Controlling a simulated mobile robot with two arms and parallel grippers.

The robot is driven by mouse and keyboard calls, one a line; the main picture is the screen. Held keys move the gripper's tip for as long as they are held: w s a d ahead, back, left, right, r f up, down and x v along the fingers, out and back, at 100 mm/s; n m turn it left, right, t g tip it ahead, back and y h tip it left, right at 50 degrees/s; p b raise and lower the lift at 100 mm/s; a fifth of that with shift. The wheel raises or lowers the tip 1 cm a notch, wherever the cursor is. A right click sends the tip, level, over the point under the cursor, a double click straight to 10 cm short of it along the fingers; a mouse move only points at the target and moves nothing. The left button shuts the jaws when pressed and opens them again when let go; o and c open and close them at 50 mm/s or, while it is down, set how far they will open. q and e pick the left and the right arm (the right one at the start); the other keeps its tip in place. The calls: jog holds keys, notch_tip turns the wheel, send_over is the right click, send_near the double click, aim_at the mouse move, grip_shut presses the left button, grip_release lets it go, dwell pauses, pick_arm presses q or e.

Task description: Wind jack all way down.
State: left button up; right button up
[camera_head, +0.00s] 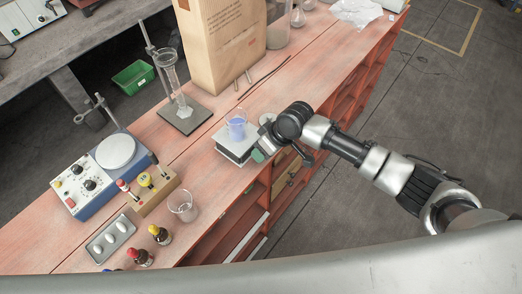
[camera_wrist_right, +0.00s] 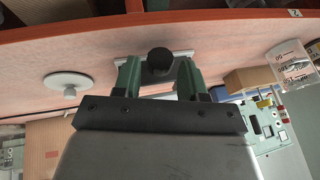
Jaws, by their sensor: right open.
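The lab jack (camera_head: 229,149) stands near the bench's right edge, its pale top plate apart from its base, with a dark gap between them. A beaker of blue liquid (camera_head: 237,130) stands upright on the plate. My right gripper (camera_head: 259,153) is at the jack's right side. In the right wrist view its two green fingers (camera_wrist_right: 158,76) are open, one on each side of a round black knob (camera_wrist_right: 159,60). A pale strip of the jack shows behind the knob. I cannot tell whether the fingers touch the knob. My left gripper is not in view.
An empty glass beaker (camera_head: 182,207), a wooden block with bottles (camera_head: 155,195) and a hotplate (camera_head: 87,184) stand on the left. A glass column on a stand (camera_head: 184,115) and a paper bag (camera_head: 220,50) are behind. A white disc (camera_wrist_right: 67,80) lies beside the jack.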

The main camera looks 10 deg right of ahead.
jog(key=shift+x, duration=1)
jog(key=c, duration=0.6)
jog(key=p, duration=0.1)
jog(key=t+h+p, duration=0.1)
jog(key=p, duration=0.1)
jog(key=shift+s+a+r, duration=0.15)
jog(key=shift+s+r, duration=0.05)
jog(key=shift+r, duration=0.1)
jog(key=shift+f+n+t+h+p, duration=0.15)
jog(key=shift+n+t+h+p, duration=0.25)
jog(key=shift+t+h+p, duration=0.3)
jog(key=shift+f+t, duration=0.1)
jog(key=shift+t, duration=0.2)
